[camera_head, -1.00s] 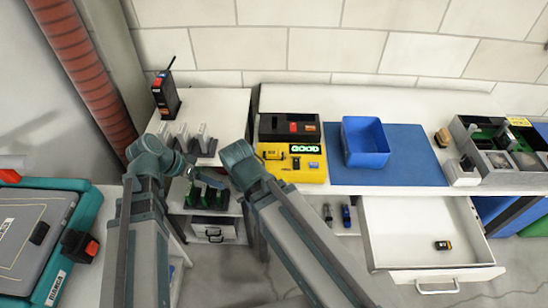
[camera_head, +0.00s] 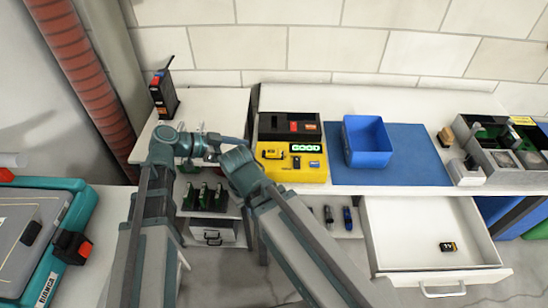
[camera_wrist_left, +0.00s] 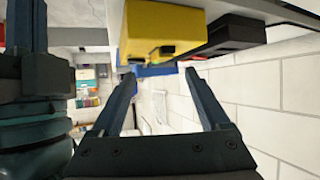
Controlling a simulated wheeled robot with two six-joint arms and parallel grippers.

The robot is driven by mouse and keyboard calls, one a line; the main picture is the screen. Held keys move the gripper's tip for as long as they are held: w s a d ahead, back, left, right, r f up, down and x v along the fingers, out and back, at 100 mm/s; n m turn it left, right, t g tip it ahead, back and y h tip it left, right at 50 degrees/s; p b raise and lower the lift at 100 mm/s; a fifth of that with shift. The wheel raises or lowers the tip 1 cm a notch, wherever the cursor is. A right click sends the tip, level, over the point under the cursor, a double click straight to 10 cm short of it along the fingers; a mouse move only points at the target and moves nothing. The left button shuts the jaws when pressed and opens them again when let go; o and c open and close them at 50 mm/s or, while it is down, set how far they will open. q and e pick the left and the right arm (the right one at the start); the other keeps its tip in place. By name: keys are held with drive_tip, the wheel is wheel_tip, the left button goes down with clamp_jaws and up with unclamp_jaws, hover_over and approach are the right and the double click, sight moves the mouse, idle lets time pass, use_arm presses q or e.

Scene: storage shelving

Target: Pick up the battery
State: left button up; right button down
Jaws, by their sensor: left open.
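In the head view my left wrist is left of the tester, with the fingers hard to make out.
A blue bin (camera_head: 367,142) stands on a blue mat (camera_head: 415,165), right of the tester. A black device (camera_head: 164,95) stands on the left shelf. Grey trays (camera_head: 505,170) are at the far right. Green-black holders (camera_head: 204,197) sit on a lower shelf.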

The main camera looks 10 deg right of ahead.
sight(271, 152)
use_arm(q)
drive_tip(key=shift+b+x, duration=0.4)
drive_tip(key=shift+x, duration=1.1)
drive_tip(key=shift+d, duration=0.1)
drive_tip(key=b+x, duration=0.2)
drive_tip(key=x, duration=0.2)
drive_tip(key=shift+w+d, duration=0.15)
drive_tip(key=shift+w, duration=0.05)
drive_tip(key=shift+d, duration=0.4)
clamp_jaws()
